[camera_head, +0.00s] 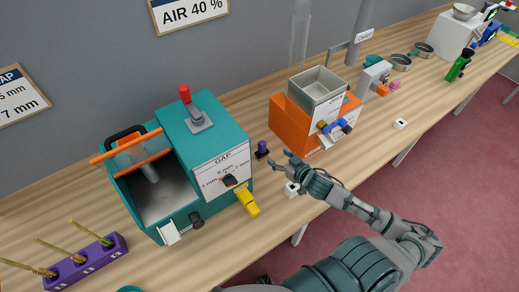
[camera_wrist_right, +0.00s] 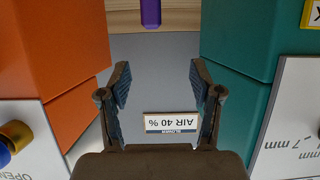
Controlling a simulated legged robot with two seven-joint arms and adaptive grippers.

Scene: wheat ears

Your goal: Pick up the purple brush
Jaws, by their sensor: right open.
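The purple brush (camera_head: 262,147) stands upright on the wooden table in the gap between the teal machine and the orange machine, with a dark base. In the right wrist view its purple part (camera_wrist_right: 151,12) shows at the top edge, cut off by the frame. My right gripper (camera_head: 280,160) is just right of and in front of the brush, apart from it. In the wrist view the right gripper (camera_wrist_right: 160,78) is open and empty, with the brush beyond its fingertips. My left gripper is not in view.
The teal machine (camera_head: 222,149) with a yellow handle (camera_head: 247,201) and the orange machine (camera_head: 290,123) flank the gap. A purple rack (camera_head: 87,262) with several golden stalks stands at lower left.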

